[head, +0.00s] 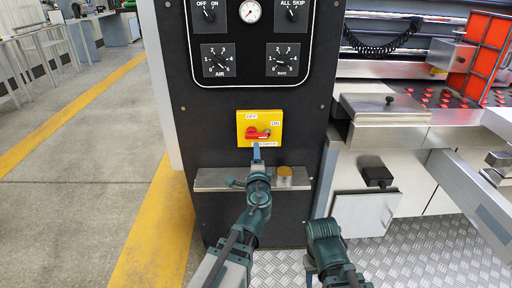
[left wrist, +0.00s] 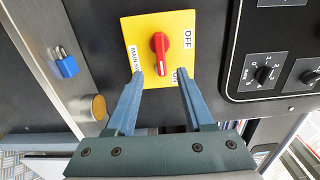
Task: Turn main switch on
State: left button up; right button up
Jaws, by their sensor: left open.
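The main switch is a red handle (head: 258,134) on a yellow plate (head: 245,121) on the black panel. In the head view the handle lies roughly level, with OFF at the plate's upper left and ON at its right. In the left wrist view the red handle (left wrist: 160,50) points down between the fingertips. My left gripper (left wrist: 160,84) is open, its blue fingers on either side of the handle's lower end. I cannot tell whether they touch it. In the head view my left gripper (head: 257,152) is just below the plate. My right gripper (head: 324,232) is low at right; its jaws are unclear.
A metal ledge (head: 220,179) runs below the switch, with a brass cylinder (head: 284,172) on it. The left wrist view shows a blue padlock (left wrist: 66,63) there. Dials and a gauge (head: 250,11) are above. Machine parts (head: 385,108) stand at right; open floor (head: 70,170) lies left.

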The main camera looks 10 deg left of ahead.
pick_arm(q)
jog(key=shift+v, duration=1.2)
